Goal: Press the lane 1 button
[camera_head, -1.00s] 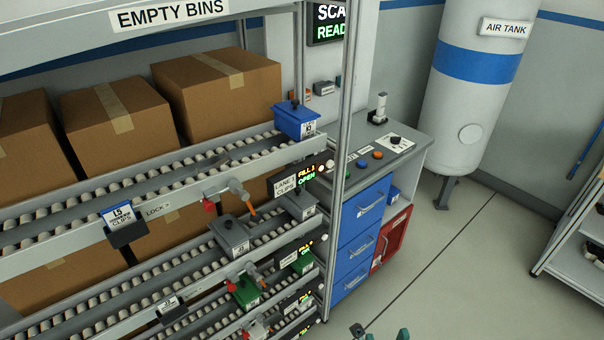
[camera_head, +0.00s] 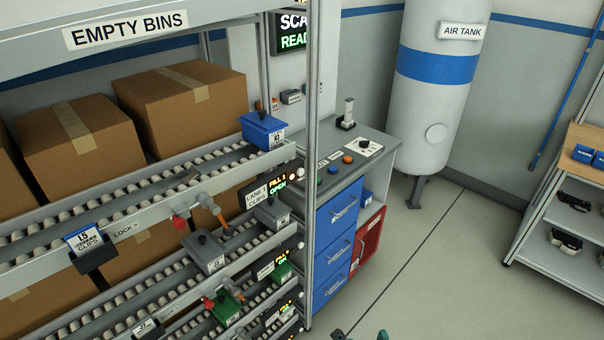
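The lane 1 sign (camera_head: 256,195), reading LANE 1 CLIPS, hangs at the right end of the upper roller lane. Beside it a small display (camera_head: 279,183) reads FILL 1 OPEN. A small pale round button (camera_head: 300,173) sits at the right of this display, by the rack's upright. Only small dark and teal tips of what seems to be my gripper (camera_head: 361,335) show at the bottom edge, well below and right of the button and apart from it. The rest of it is out of frame, so its opening cannot be told.
A blue bin (camera_head: 263,131) stands at the upper lane's end, with grey bins on the lane below. The metal upright (camera_head: 312,130) stands close to the button. A grey-topped cabinet (camera_head: 330,150) stands behind. The floor (camera_head: 440,270) at right is clear, up to a shelf (camera_head: 535,245).

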